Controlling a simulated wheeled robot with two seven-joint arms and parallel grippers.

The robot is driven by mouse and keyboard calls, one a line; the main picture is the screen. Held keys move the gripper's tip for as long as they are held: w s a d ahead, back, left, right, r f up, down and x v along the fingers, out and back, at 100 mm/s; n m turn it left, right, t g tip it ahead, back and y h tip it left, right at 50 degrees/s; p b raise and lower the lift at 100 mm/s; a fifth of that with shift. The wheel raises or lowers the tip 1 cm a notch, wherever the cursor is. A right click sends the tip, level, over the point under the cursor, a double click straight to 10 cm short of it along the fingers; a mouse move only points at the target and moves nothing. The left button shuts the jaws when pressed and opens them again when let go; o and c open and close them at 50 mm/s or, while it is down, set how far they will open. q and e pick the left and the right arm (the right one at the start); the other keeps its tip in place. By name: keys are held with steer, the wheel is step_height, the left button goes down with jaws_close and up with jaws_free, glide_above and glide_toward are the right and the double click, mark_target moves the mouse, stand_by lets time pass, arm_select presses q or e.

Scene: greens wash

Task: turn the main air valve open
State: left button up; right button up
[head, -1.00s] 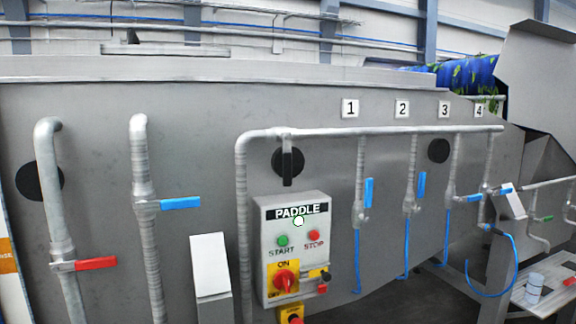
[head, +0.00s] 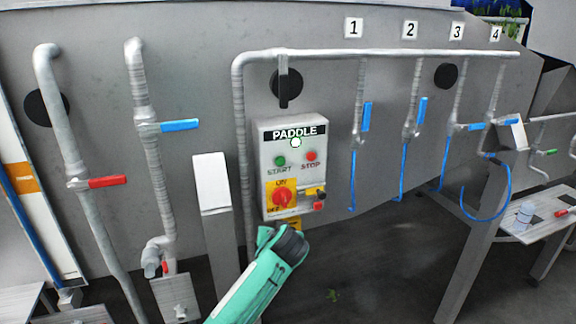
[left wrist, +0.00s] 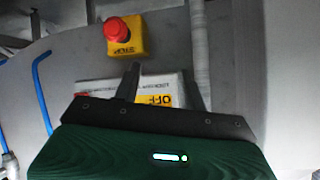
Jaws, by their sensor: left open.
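Nothing in view is labelled as the main air valve. A black lever (head: 283,88) hangs straight down from the horizontal header pipe (head: 400,54), crosswise to it. My left gripper (left wrist: 163,85) is open and empty in the left wrist view, its two dark fingers in front of the control panel's "OFF" face (left wrist: 160,99). In the head view my teal left arm (head: 255,285) rises from the bottom, its black end (head: 290,243) just below the PADDLE panel (head: 293,165). The fingers are not clear there. My right gripper is not in view.
A red lever (head: 108,181) and a blue lever (head: 180,125) stand sideways on two left pipes. A red button on a yellow box (left wrist: 125,40) is close to my left gripper. A grey post (head: 212,190) stands left.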

arm_select(q)
steer(key=s+d+r+n+t+y, duration=0.1)
steer(key=d+r+n+t, duration=0.2)
steer(key=r, duration=1.8)
steer(key=n+t+y+p, duration=0.1)
steer(key=t+y, duration=0.1)
steer(key=t, duration=0.1)
glide_toward(285, 94)
steer(key=p+x, duration=0.7)
steer(key=x, duration=0.2)
steer(key=shift+w+a+r+p, duration=0.1)
steer(key=shift+w+r+p, duration=0.05)
steer(key=shift+p, duration=0.2)
steer(key=shift+w+a, duration=0.2)
steer(key=shift+w, duration=0.5)
jaws_close()
